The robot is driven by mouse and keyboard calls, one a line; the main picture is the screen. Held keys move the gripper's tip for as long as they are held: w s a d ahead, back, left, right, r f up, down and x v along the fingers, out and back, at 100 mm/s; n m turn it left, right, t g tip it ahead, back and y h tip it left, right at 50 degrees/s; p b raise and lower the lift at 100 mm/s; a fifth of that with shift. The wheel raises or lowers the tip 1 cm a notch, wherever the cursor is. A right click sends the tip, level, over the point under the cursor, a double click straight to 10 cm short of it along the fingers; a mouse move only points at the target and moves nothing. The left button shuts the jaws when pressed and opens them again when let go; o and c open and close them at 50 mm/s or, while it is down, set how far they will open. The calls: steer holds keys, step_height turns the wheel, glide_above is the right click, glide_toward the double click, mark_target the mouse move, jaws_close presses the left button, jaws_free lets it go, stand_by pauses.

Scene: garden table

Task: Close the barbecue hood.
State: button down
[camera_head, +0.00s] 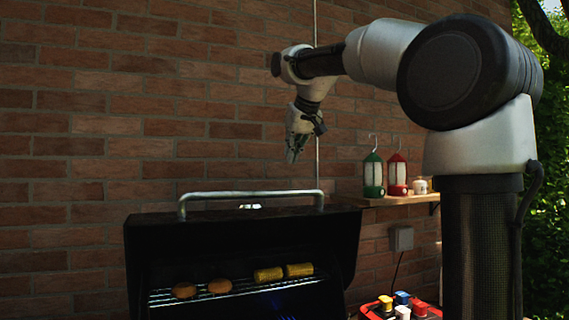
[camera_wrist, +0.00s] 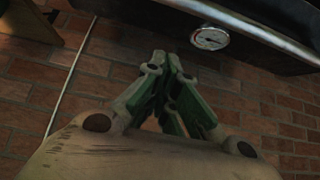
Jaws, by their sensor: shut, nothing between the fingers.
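The black barbecue hood (camera_head: 240,242) stands open in the head view, with a silvery bar handle (camera_head: 250,194) along its top edge. Buns and corn lie on the grill rack (camera_head: 232,290) inside. My gripper (camera_head: 291,158) is above and behind the raised hood, in front of the brick wall, apart from the handle and pointing down. In the wrist view my gripper (camera_wrist: 163,58) has its green-padded fingers together and empty. The hood's dark edge with a round gauge (camera_wrist: 210,38) and part of the handle (camera_wrist: 250,30) cross the top of that view.
A wooden shelf (camera_head: 395,201) on the wall to the right holds a green lantern (camera_head: 373,175), a red lantern (camera_head: 397,175) and small cups. A red tray (camera_head: 372,309) with small coloured items is at the lower right. A wall box (camera_head: 401,238) is below the shelf.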

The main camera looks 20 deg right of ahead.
steer(key=x, duration=0.9)
steer(key=shift+f, duration=0.1)
steer(key=s, duration=0.3)
steer(key=shift+s+f, duration=0.1)
steer(key=shift+f, duration=0.15)
steer(key=shift+s+f, duration=0.3)
steer(key=shift+s, duration=0.15)
